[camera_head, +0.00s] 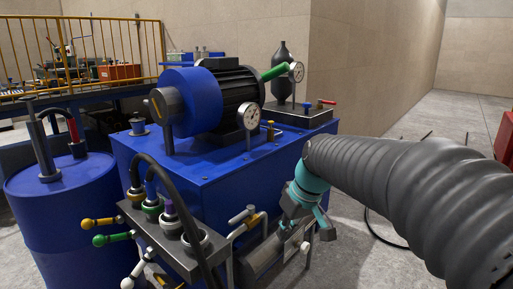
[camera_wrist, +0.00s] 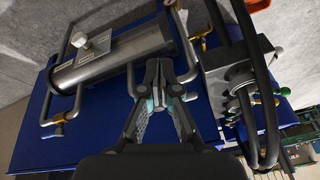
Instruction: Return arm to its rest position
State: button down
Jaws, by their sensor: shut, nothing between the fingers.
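My arm comes in from the right in the head view, its grey ribbed sleeve covering most of it. My gripper (camera_head: 303,213) points downward at the sleeve's end, in front of the right part of the blue hydraulic unit (camera_head: 222,165). In the wrist view, my gripper (camera_wrist: 161,82) has its fingertips together with nothing between them. The metal cylinder (camera_wrist: 112,60) lies beyond and to the left of the fingers. The gap between the fingertips and the unit is hard to judge.
A valve block with coloured levers (camera_head: 165,225) and hoses stands at the unit's front left. A blue barrel (camera_head: 68,215) is further left. Pressure gauges, a motor and a dark bottle (camera_head: 283,72) top the unit. Bare floor (camera_head: 385,130) lies behind the arm, with a cable on it.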

jog(key=s+d+r+m+t+h+p, duration=0.1)
jog(key=s+d+m+p, duration=0.2)
jog(key=s, duration=0.7)
jog(key=s+d+r+m+t+h+p, duration=0.2)
jog(key=s+d, duration=0.4)
jog(key=s, duration=0.4)
jog(key=shift+s+m+p, duration=0.25)
jog(key=shift+m+p, duration=0.15)
dwell(0.5)
